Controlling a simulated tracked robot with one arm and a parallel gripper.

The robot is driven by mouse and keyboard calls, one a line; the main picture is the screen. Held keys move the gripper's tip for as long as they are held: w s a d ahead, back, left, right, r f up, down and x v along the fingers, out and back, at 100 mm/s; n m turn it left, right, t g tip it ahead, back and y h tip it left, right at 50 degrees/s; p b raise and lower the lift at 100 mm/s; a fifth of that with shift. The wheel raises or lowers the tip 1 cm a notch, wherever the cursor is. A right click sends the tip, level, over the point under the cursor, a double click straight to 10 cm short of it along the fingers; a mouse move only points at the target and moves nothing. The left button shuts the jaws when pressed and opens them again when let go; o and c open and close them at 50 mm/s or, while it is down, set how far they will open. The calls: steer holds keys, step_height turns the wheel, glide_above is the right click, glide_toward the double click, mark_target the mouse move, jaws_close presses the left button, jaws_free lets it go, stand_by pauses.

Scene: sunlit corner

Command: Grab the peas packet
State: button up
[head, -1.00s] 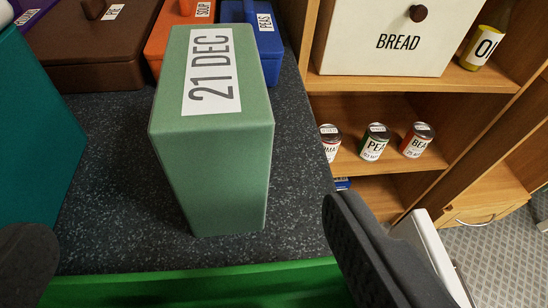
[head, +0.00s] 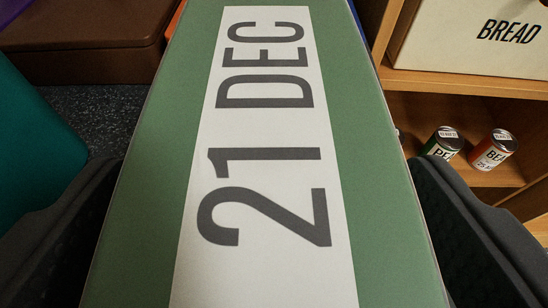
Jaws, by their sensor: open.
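A green box-shaped packet (head: 375,215) fills the middle of the head view, with a white label reading "21 DEC" on its top. No word for peas shows on the faces I can see. My gripper (head: 268,168) is open, with one dark finger on each side of the green packet. Both fingers look close to its sides; I cannot tell whether they touch. The packet's lower part and sides are hidden.
A brown box (head: 85,40) stands at the back left and a teal object (head: 35,150) at the left. At right, a wooden shelf (head: 395,110) holds a cream BREAD bin (head: 455,45), a green can marked "PE" (head: 443,143) and a red can (head: 492,150).

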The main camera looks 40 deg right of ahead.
steer(key=shift+x, duration=1.05)
steer(key=shift+r, duration=0.1)
steer(key=c, duration=1.4)
